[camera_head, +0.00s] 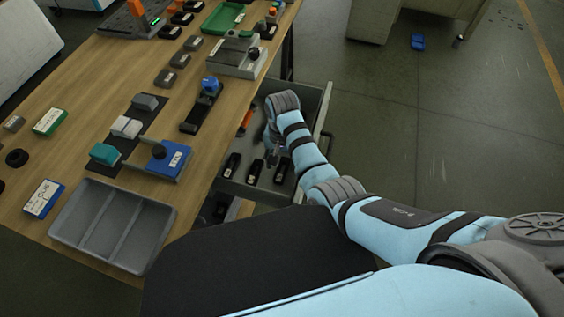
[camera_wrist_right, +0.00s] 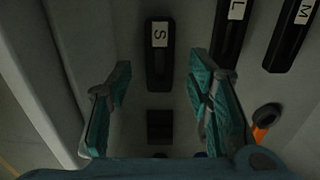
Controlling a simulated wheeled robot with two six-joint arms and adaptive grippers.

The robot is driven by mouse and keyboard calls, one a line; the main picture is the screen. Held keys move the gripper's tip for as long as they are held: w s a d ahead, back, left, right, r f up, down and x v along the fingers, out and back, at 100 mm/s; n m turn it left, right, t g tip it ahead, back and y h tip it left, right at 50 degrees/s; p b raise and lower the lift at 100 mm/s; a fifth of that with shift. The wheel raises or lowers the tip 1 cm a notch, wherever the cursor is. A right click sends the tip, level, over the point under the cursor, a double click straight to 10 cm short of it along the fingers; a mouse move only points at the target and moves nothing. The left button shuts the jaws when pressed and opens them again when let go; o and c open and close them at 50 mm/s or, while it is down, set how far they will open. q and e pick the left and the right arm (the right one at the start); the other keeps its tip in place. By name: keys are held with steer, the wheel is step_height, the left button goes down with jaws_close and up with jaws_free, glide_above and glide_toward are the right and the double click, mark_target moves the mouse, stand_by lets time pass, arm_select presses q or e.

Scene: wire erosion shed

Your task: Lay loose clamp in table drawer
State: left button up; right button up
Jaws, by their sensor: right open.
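The table drawer (camera_head: 296,190) is pulled out at the table's right side. Black pieces with white labels lie in it: one marked S (camera_wrist_right: 160,68), one marked L (camera_wrist_right: 230,35) and one marked M (camera_wrist_right: 292,38). A small dark block (camera_wrist_right: 160,125) lies below the S piece in the right wrist view. I cannot tell which piece is the loose clamp. My right gripper (camera_head: 270,143) reaches down into the drawer. In the right wrist view its fingers (camera_wrist_right: 161,75) are spread apart, with the S piece and dark block showing between them, gripping nothing. My left gripper is out of view.
An orange-handled tool (camera_head: 246,119) also lies in the drawer. A grey divided tray (camera_head: 110,222), a blue fixture block (camera_head: 168,160) and a blue-knobbed device (camera_head: 209,86) stand on the wooden table (camera_head: 90,85). The floor (camera_head: 400,120) right of the drawer is clear.

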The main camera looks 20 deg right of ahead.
mark_target(282, 173)
step_height(282, 173, up, 9)
steer(key=p, duration=0.3)
steer(key=shift+f, duration=0.15)
steer(key=shift+a+f, duration=0.1)
